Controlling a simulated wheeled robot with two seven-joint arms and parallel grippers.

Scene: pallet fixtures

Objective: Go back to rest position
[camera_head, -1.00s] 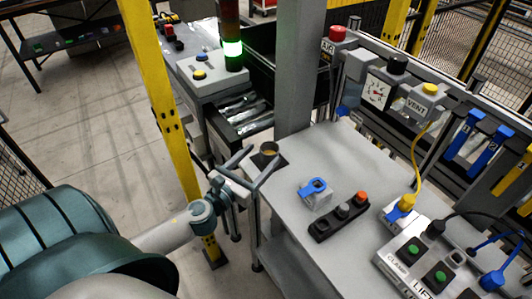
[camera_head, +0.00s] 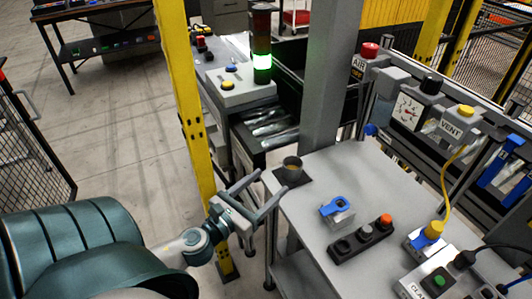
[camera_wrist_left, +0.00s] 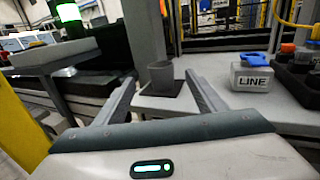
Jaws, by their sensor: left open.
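My left gripper (camera_head: 258,196) is open and empty beside the left edge of the grey table (camera_head: 372,190). In the left wrist view its two fingers (camera_wrist_left: 158,92) are spread apart. A grey cup-like holder (camera_head: 292,169) stands on a dark square at the table's corner, just beyond the fingertips. In the left wrist view the holder (camera_wrist_left: 161,76) appears between the fingers, with no visible contact. My right gripper is in neither view.
On the table are a blue-handled block (camera_head: 337,211) labelled LINE, a button strip (camera_head: 361,240) and a control box (camera_head: 440,282). A yellow post (camera_head: 186,110) stands close to my left arm. A grey column (camera_head: 327,85) rises behind the table. Open floor lies left.

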